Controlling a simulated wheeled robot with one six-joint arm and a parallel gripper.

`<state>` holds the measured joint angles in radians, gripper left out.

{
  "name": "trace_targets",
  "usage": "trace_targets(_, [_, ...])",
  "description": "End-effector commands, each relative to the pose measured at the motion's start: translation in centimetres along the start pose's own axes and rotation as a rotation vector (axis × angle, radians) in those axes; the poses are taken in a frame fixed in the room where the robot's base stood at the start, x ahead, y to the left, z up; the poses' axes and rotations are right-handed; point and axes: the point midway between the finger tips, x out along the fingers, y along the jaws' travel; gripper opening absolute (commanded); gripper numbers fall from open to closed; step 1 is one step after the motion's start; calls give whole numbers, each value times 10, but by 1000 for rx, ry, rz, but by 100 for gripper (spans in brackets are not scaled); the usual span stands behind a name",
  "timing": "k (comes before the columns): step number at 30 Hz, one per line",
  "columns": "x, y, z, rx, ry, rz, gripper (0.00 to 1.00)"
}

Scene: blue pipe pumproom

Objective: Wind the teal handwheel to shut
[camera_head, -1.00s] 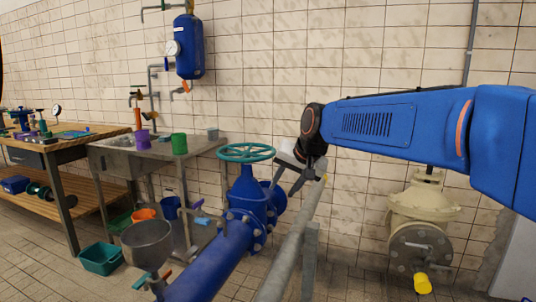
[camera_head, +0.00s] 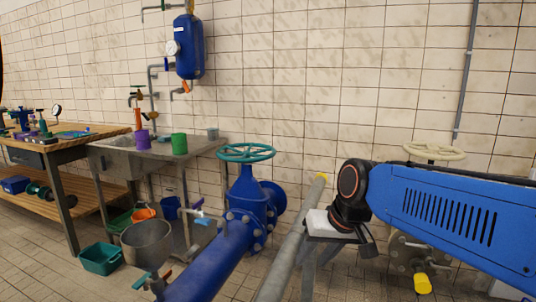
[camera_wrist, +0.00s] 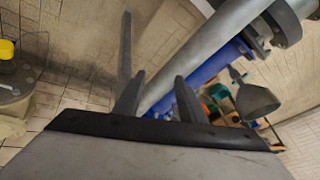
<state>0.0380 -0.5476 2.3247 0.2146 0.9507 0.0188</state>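The teal handwheel (camera_head: 246,152) sits level on top of the blue valve (camera_head: 246,195) on a large blue pipe, in the middle of the head view. Nothing touches the wheel. My gripper is to the right of the wheel and lower, past the slanting grey pipe (camera_head: 292,243). In the head view its fingers are mostly hidden. In the wrist view my gripper (camera_wrist: 158,88) shows two dark fingers apart with nothing held between them. The grey pipe (camera_wrist: 205,48) and blue pipe (camera_wrist: 212,66) lie beyond them. I cannot make out the wheel there.
The grey pipe stands between my gripper and the valve. A cream valve (camera_head: 434,153) with a yellow-tipped part is behind my arm at right. A metal bucket (camera_head: 147,246) and teal tub (camera_head: 102,259) are on the left. The space above the wheel is clear.

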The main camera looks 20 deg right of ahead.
Motion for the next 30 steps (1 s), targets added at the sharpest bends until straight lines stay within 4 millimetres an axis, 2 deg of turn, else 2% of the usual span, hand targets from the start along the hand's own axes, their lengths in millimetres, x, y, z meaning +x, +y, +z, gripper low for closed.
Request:
trace_targets(8, [6,-13,-20,22,-33,-71,37])
trace_targets(14, [10,-24,-46,55,-46,-132,37])
trace_targets(20, [17,-38,-95,111,-51,-219,37])
trace_targets(30, [33,-54,-191,223,-36,-370,37])
